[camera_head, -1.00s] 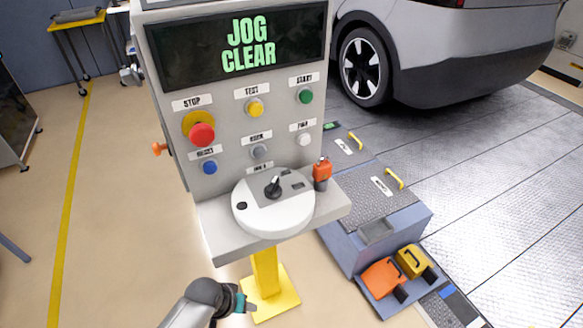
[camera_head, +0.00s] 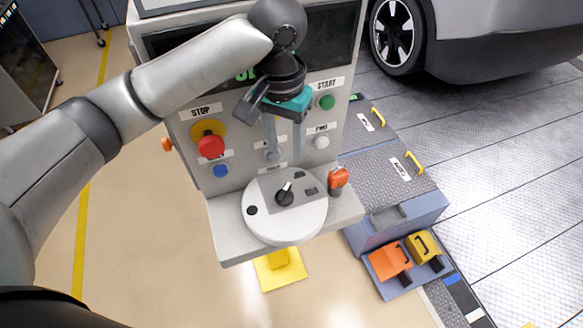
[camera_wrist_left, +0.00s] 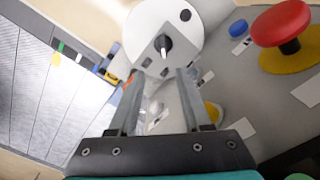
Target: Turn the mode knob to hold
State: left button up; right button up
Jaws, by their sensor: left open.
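The mode knob (camera_head: 285,195) is a small black knob with a light pointer mark, on a round white dial plate (camera_head: 262,222) on the shelf of the console. It also shows in the left wrist view (camera_wrist_left: 163,45), ahead of the fingertips. Its position labels are too small to read. My left gripper (camera_head: 284,160) is open and empty, pointing down above and behind the knob, in front of the button panel. In the left wrist view its two fingers (camera_wrist_left: 160,78) stand apart, with the knob beyond the gap. My right gripper is not in view.
The red stop button (camera_head: 211,147) sticks out left of my left gripper, with a blue button (camera_head: 221,171) below it. Green (camera_head: 326,102) and white (camera_head: 321,142) buttons are to the right. An orange-red item (camera_head: 338,179) stands at the dial's right. Space above the dial is clear.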

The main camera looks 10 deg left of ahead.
pick_arm(q)
send_near(284, 191)
notch_tip(284, 191, down, 7)
jog(key=shift+d+f+b, duration=0.1)
jog(key=shift+f+b, duration=0.15)
jog(key=shift+b, duration=0.45)
jog(key=shift+f, duration=0.6)
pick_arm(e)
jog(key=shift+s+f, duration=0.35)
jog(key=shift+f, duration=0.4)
pick_arm(q)
jog(key=shift+c, duration=0.4)
grip_shut()
